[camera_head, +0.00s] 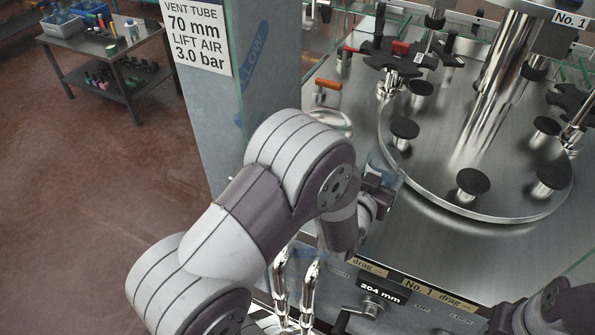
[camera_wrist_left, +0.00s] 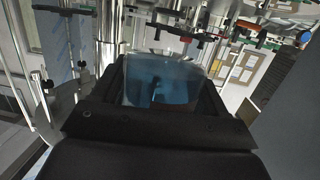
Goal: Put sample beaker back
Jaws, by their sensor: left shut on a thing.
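The sample beaker (camera_wrist_left: 165,82) is a clear, bluish vessel between the dark fingers of my left gripper (camera_wrist_left: 160,95) in the left wrist view. My left gripper is shut on it. In the head view my left gripper (camera_head: 381,182) is at the left edge of the round steel turntable (camera_head: 440,165), and a bluish clear part of the beaker (camera_head: 384,165) shows beside its fingers. The gripper's own arm hides much of what lies below and left. I cannot tell whether the beaker touches anything beneath. Part of my right arm shows at the lower right; its gripper is out of frame.
The turntable carries several black-topped pedestals (camera_head: 473,181) and a steel column (camera_head: 497,90). A grey post with a sign (camera_head: 197,35) stands to the left. Steel pipes (camera_head: 310,290) and a "204 mm" display (camera_head: 380,291) are in front. A side table (camera_head: 105,50) stands far left.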

